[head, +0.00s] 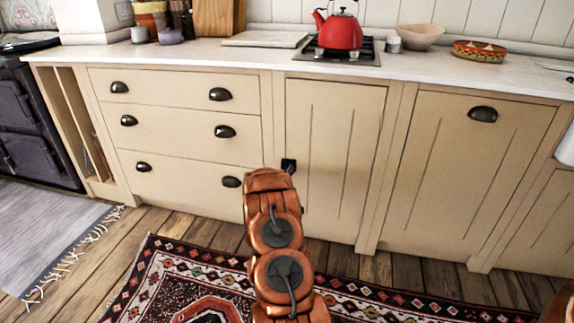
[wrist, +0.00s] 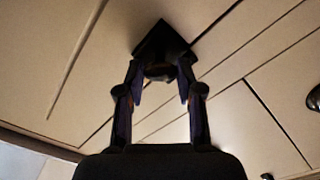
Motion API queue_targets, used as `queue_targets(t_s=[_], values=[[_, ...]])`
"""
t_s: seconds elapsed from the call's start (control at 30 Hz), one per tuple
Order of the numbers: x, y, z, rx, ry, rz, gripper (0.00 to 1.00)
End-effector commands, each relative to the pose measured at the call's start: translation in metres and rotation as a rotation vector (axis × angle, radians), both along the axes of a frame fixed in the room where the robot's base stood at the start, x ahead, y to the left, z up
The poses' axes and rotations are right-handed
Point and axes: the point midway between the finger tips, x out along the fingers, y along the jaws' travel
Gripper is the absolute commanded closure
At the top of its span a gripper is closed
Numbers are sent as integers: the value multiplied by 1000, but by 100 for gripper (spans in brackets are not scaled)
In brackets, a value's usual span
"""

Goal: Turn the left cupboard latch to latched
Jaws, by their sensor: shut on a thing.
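The left cupboard latch (head: 289,163) is a small dark fitting at the left edge of the cream cupboard door (head: 335,150) below the kettle. In the wrist view its black square plate (wrist: 162,40) appears as a diamond, because the camera is tilted. My gripper (wrist: 160,74) has one finger on each side of the latch's short, dark turning piece and is shut on it. That piece is dark and partly hidden by the fingertips, so its angle is hard to tell. In the head view my copper arm hides most of the gripper.
A drawer stack (head: 180,130) with dark cup pulls is left of the door. Another cupboard front (head: 465,170) with one cup pull is to the right. The worktop (head: 210,55) above carries a red kettle (head: 339,30). A patterned rug (head: 200,270) covers the floor below.

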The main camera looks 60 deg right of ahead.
Motion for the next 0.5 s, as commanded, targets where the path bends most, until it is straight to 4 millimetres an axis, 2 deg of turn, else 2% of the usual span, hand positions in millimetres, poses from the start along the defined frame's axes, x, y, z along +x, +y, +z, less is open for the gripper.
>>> queue_targets(t_s=[0.1, 0.5], values=[[1, 0, 7, -39, 102, 0, 99], [2, 1, 4, -170, 452, 1, 99]])
